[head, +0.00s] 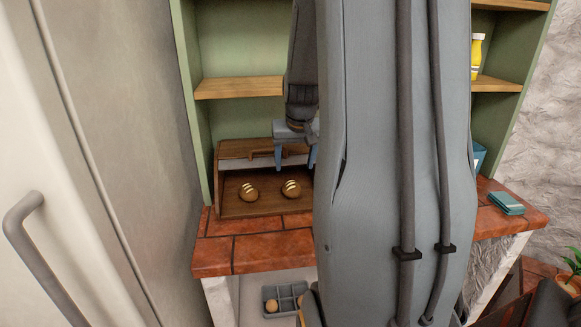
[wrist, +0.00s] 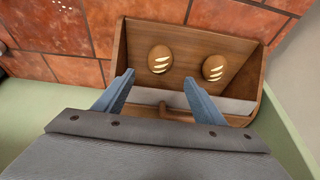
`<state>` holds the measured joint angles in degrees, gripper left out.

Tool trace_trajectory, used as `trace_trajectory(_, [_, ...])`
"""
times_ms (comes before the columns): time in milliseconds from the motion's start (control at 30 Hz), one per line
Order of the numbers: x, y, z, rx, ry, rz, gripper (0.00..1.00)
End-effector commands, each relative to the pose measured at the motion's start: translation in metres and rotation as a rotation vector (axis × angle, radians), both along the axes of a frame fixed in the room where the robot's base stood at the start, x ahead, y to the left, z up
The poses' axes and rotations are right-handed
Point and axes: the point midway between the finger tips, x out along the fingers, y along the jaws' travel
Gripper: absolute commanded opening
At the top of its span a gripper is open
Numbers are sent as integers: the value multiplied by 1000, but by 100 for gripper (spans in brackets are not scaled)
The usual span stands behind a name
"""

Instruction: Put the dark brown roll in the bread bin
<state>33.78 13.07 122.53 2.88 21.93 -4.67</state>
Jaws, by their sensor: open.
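The wooden bread bin (head: 222,197) stands open on the tiled counter, and it fills the middle of the wrist view (wrist: 187,93). Two brown rolls with pale slashes lie apart inside it: one roll (head: 249,192) on the left in the head view and another roll (head: 291,189) to its right. In the wrist view they show as a left roll (wrist: 160,59) and a right roll (wrist: 215,67). My gripper (head: 296,168) is open and empty at the bin's opening. Its blue fingertips (wrist: 159,88) are spread, close to the rolls but apart from them.
A grey divided tray (head: 287,300) below the counter holds a round brown item (head: 271,305). My arm hides the counter's middle. A teal folded cloth (head: 507,203) lies at the counter's right end. A yellow bottle (head: 476,57) stands on a shelf. A fridge-like door (head: 115,130) borders the left.

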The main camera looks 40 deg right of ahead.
Motion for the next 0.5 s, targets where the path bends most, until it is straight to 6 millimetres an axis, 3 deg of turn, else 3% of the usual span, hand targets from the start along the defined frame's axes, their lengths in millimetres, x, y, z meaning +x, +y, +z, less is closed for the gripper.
trace_trajectory(167, [-1,8,1,3,5,11,64])
trace_trajectory(267, [-1,39,-4,13,21,57,64])
trace_trajectory(367, [-6,97,-14,30,55,145,64])
trace_trajectory(500, [-33,188,-32,52,119,296,64])
